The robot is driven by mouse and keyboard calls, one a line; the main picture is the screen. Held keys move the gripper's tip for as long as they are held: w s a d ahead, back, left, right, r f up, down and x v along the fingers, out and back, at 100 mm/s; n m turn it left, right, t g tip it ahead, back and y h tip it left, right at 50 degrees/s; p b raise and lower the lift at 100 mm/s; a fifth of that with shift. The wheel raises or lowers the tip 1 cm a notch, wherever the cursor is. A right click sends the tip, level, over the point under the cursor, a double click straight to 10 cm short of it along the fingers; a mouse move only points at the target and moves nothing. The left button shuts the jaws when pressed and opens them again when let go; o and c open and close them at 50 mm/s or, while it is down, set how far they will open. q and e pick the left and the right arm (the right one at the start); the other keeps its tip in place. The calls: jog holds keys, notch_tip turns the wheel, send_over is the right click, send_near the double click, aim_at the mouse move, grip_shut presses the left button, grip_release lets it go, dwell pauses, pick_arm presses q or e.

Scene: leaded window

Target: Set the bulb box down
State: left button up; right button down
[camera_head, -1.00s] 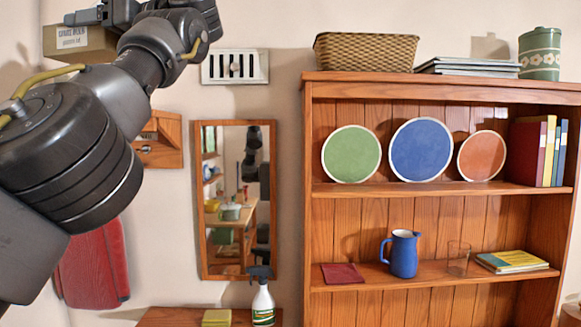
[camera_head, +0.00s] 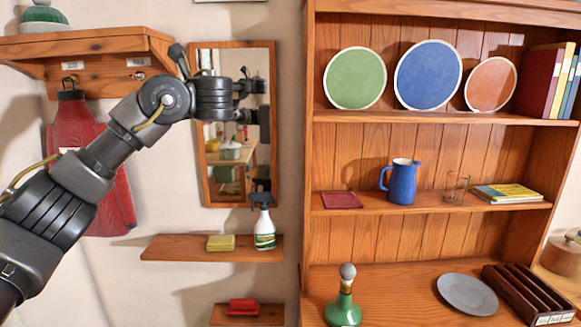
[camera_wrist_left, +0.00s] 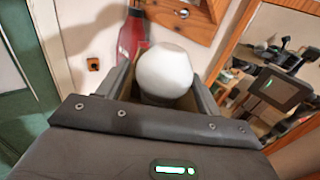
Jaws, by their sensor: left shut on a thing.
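In the left wrist view the bulb box (camera_wrist_left: 124,88) shows only as strips of tan wall between my fingers. A round white bulb (camera_wrist_left: 165,73) stands up from it and hides much of it. My left gripper (camera_wrist_left: 163,95) is shut on the box, one finger on each side. In the head view my left arm reaches up from the lower left to in front of the mirror, and the box cannot be made out there. What lies under the box is hidden. My right gripper is not in view.
A wall shelf with hooks (camera_head: 90,44) is at upper left, above a red apron (camera_head: 85,190). The mirror (camera_head: 198,170) hangs right of it. A small shelf (camera_head: 165,248) holds a yellow sponge (camera_head: 221,242) and a spray bottle (camera_head: 264,225); its left part is clear.

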pick_arm(q)
jog(key=s+d+f+m+t+h+b, duration=0.1)
jog(key=d+f+m+t+h, duration=0.15)
jog(key=f, duration=0.75)
jog(key=s+d+f+m+t+h+b, duration=0.1)
jog(key=s+f+m+t+h+b, duration=0.15)
jog(key=f, duration=0.75)
jog(key=s+d+f+m+h, duration=0.1)
jog(key=s+f+h, duration=0.3)
jog(key=f, duration=0.5)
jog(key=s+d+f+m+t+h+b, duration=0.1)
jog(key=s+f+m+h, duration=0.2)
jog(key=s+f, duration=0.5)
jog(key=shift+s+f+m+h+b, duration=0.3)
jog(key=shift+f+m+h, duration=0.1)
jog(key=shift+f+h, duration=0.5)
jog(key=shift+d+f, duration=0.1)
jog(key=shift+d, duration=0.05)
jog(key=shift+w, duration=0.1)
